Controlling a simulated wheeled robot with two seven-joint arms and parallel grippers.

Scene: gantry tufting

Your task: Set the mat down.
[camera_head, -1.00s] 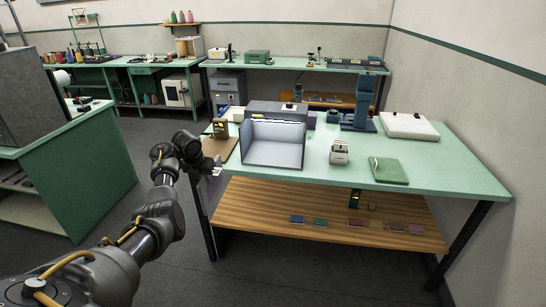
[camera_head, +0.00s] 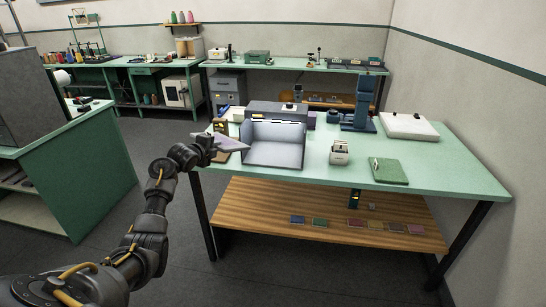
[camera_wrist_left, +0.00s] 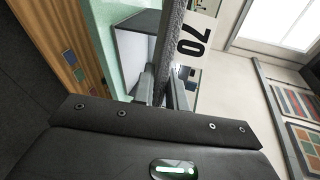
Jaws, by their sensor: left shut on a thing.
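The mat (camera_head: 230,143) looks thin, flat and grey-purple in the head view. My left gripper (camera_head: 208,148) is shut on its left end and holds it roughly level at the left end of the green table (camera_head: 455,178), close to the grey open-fronted box (camera_head: 274,153). I cannot tell whether the mat touches anything below. In the left wrist view the mat's dark fuzzy edge (camera_wrist_left: 172,35) runs up from between the fingers of my left gripper (camera_wrist_left: 163,88). My right gripper is out of view.
A small white container (camera_head: 339,153), a green pad (camera_head: 389,171), a blue device (camera_head: 359,115) and a white flat case (camera_head: 409,126) stand on the table. The table's front right is clear. A wooden shelf (camera_head: 270,225) below holds several coloured swatches.

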